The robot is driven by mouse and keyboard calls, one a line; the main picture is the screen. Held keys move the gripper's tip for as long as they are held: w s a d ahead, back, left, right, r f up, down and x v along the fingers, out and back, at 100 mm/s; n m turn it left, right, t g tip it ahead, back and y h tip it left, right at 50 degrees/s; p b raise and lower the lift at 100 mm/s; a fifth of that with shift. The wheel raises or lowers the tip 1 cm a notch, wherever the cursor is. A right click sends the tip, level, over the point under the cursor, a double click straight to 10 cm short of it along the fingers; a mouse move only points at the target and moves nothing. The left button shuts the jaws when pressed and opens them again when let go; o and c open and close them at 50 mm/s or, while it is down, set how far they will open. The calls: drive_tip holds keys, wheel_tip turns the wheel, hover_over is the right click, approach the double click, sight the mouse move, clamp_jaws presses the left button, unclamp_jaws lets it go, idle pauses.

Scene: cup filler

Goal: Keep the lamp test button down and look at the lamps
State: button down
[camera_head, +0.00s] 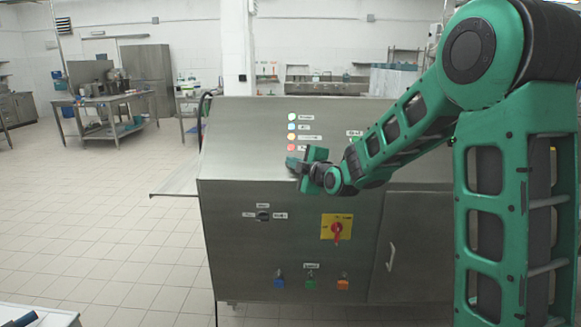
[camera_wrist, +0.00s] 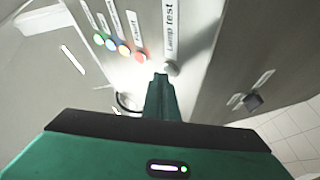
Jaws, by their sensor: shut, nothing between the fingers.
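The lamp test button (camera_wrist: 171,69) is a small pale round button below its "Lamp test" label (camera_wrist: 170,28) in the wrist view. My gripper (camera_wrist: 160,78) is shut and empty, its fingertips right at the button; I cannot tell whether they press it. In the head view my gripper (camera_head: 292,163) is at the panel just below the lamps and hides the button. Four lamps stand in a row: green (camera_head: 292,117), blue (camera_head: 291,127), orange (camera_head: 291,137) and red (camera_head: 291,147). All look bright and pale in the head view, as if lit.
The steel cabinet front carries a black selector knob (camera_head: 263,215), a red switch on a yellow plate (camera_head: 337,228), and blue (camera_head: 279,283), green (camera_head: 310,283) and orange (camera_head: 343,284) buttons. A steel shelf (camera_head: 178,184) juts out left.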

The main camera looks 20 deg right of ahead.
idle(0.4)
drive_tip(key=shift+s+a+r, duration=0.15)
drive_tip(key=shift+s+r, duration=0.4)
drive_tip(key=shift+r, duration=0.05)
drive_tip(key=s+r, duration=0.1)
drive_tip(key=r, duration=0.1)
drive_tip(key=s+a+r, duration=0.1)
drive_tip(key=s, duration=0.1)
drive_tip(key=shift+s+r, duration=0.1)
drive_tip(key=shift+r, duration=0.25)
idle(0.3)
